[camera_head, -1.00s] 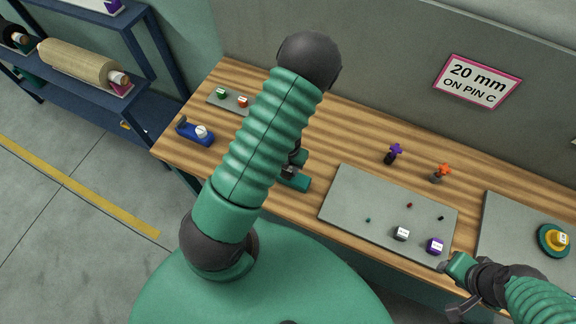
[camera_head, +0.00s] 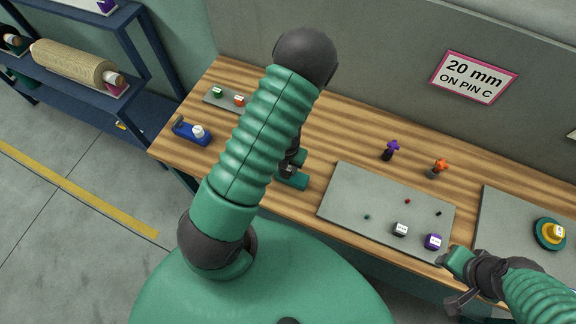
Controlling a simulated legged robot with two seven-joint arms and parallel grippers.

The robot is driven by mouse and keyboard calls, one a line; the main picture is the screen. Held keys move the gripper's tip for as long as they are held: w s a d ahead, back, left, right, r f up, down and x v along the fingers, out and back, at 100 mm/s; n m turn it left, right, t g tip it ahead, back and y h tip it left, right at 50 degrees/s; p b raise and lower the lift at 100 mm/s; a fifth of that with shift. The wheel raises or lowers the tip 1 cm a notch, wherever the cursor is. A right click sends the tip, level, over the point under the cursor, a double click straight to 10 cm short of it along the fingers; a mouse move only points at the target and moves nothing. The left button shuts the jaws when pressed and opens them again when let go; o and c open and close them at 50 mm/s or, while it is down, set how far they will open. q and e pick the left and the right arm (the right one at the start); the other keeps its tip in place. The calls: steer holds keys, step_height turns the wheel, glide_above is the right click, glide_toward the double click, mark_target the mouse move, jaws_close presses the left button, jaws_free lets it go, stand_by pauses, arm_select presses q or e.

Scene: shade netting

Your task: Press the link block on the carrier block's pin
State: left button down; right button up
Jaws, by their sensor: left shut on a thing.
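My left gripper (camera_head: 290,174) is low over the table's front part, left of the large grey mat (camera_head: 340,200). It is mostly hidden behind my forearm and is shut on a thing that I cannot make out. On the mat's front right stand a white-topped dark block (camera_head: 400,229) and a purple block (camera_head: 433,241) with a white label. I cannot tell which block is the link or the carrier, and no pin shows clearly. My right gripper (camera_head: 453,280) is at the table's front edge, right of the purple block, with its fingers apart and empty.
Small teal, red and black bits lie on the mat. Purple (camera_head: 391,150) and orange (camera_head: 438,168) knobbed pieces stand behind it. A teal and yellow round piece (camera_head: 549,234) sits at right. A blue tape dispenser (camera_head: 191,132) stands at left. A sign (camera_head: 473,78) reads "20 mm ON PIN C".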

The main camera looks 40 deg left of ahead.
arm_select(q)
steer(key=shift+a, duration=0.7)
steer(key=shift+d, duration=0.15)
steer(key=shift+d+f, duration=0.15)
steer(key=shift+f, duration=0.05)
steer(key=shift+f, duration=0.15)
steer(key=shift+f+b, duration=0.5)
steer(key=shift+f, duration=0.25)
stand_by(0.6)
steer(key=shift+f+b, duration=0.5)
steer(key=shift+f, duration=0.15)
steer(key=c, duration=0.9)
jaws_free()
